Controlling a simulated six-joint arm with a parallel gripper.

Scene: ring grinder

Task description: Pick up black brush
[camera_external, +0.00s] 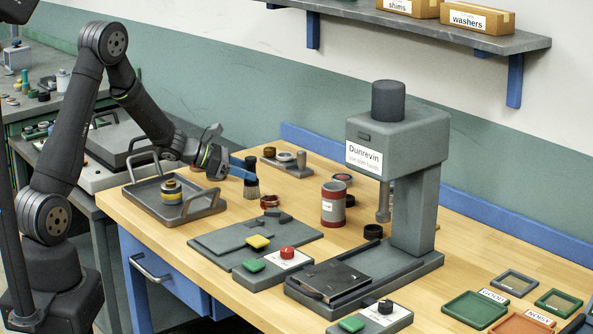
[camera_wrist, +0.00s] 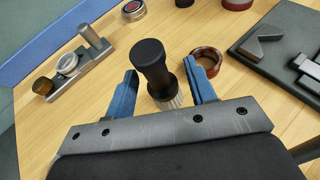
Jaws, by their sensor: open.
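The black brush (camera_wrist: 151,64) stands upright on the wooden table, black handle up and pale bristles down, in the wrist view. It lies between the two blue fingers of my gripper (camera_wrist: 162,85), which are open with a gap on each side of it. In the external view my gripper (camera_external: 243,169) is low over the table behind the grey tray.
A brown ring (camera_wrist: 206,60) lies just right of the right finger. A grey fixture with a metal knob (camera_wrist: 85,60) stands to the left. A grey tray (camera_external: 210,207) with handles, a dark mat (camera_external: 205,243) and the Dunrevin press (camera_external: 420,200) stand nearby.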

